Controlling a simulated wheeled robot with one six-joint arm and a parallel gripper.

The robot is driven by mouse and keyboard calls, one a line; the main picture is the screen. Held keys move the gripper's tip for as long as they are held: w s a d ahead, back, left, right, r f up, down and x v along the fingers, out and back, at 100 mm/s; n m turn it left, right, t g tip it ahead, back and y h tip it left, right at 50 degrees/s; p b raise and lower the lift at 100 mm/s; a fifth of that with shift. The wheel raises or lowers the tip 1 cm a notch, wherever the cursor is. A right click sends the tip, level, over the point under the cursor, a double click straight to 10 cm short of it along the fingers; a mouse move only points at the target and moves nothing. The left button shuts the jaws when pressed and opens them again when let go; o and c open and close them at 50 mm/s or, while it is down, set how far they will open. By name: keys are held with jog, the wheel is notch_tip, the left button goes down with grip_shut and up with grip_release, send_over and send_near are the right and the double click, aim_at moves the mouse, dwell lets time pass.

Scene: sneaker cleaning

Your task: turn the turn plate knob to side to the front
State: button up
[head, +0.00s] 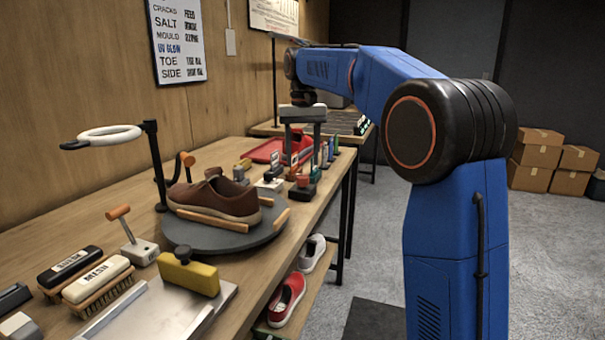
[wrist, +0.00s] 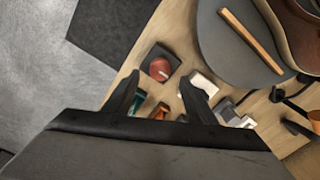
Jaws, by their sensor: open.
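The turn plate knob looks to be the red-orange round knob with a pale mark on a dark square base (wrist: 159,68); it also shows in the head view (head: 303,181) at the table's front edge, beyond the turn plate. The grey round turn plate (head: 215,239) carries a brown shoe (head: 222,197) between wooden bars, its side largely facing the camera. My gripper (head: 303,146) is open and empty above the far part of the table. In the wrist view, the knob appears between and just past the fingertips (wrist: 160,82), apart from them.
A ring lamp on a black post (head: 155,165) stands behind the plate. Small bottles and tools (head: 325,155) crowd the area under my gripper. A poster (head: 178,40) lists words including TOE and SIDE.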

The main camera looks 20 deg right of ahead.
aim_at(302, 175)
jog(key=shift+f, duration=2.75)
jog(key=c, duration=1)
